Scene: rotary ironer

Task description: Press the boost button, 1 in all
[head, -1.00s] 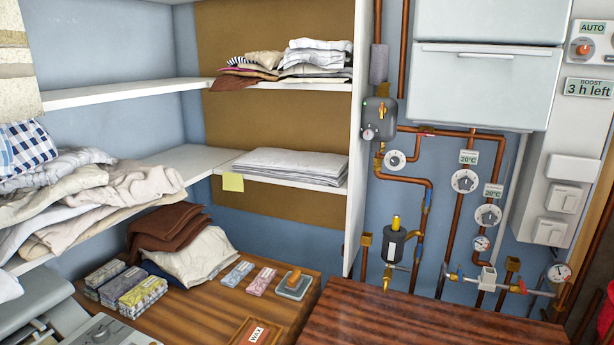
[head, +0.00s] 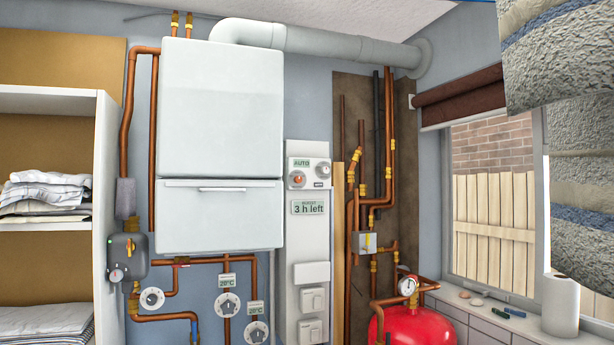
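The white control panel (head: 307,172) is on the wall right of the boiler in the head view. It has an AUTO label, an orange-centred knob (head: 298,179) and a round dial (head: 323,170). A small dark marked piece (head: 322,185) sits below the dial; its lettering is too small to read, so I cannot tell if it is the boost button. The boost display (head: 308,207) under the panel reads "3 h left". Two white rocker switches (head: 312,300) are lower on the same column. My gripper is not in view.
The white boiler (head: 220,120) and copper pipes flank the panel. Dials (head: 228,303) and a grey pump unit (head: 127,258) are lower left. A red tank (head: 405,325) stands lower right. Striped grey textiles (head: 560,60) hang close at upper right.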

